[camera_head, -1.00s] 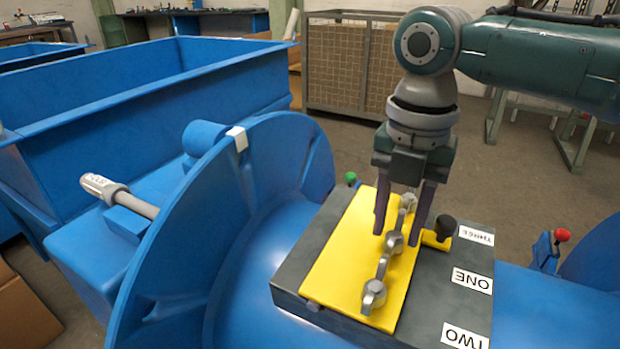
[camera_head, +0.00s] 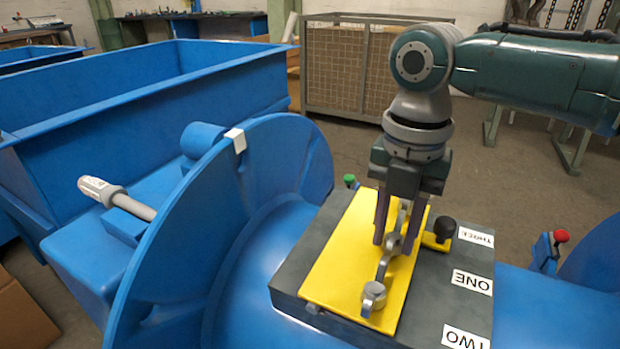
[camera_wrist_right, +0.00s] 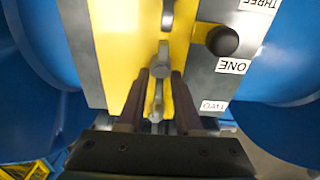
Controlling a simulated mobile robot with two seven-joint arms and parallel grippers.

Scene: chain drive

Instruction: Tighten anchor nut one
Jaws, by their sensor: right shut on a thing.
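A yellow plate (camera_head: 337,262) lies on a dark grey block with labels THREE, ONE and TWO. Several grey metal nuts with arms stand in a row on it. Anchor nut one (camera_head: 392,243) is the middle one, level with the label ONE (camera_head: 471,282); it also shows in the right wrist view (camera_wrist_right: 163,60). My right gripper (camera_head: 396,238) points down with its fingers on either side of this nut's arm, shut on it. The nearer nut (camera_head: 373,296) by TWO is free. The far nut (camera_wrist_right: 167,20) is partly behind my fingers in the head view. My left gripper is out of view.
A black knob (camera_head: 444,228) stands just right of my fingers, near the label THREE. A large blue flange (camera_head: 190,235) rises on the left. A grey-handled tool (camera_head: 115,197) lies beyond it. A red-topped lever (camera_head: 561,237) is at the right.

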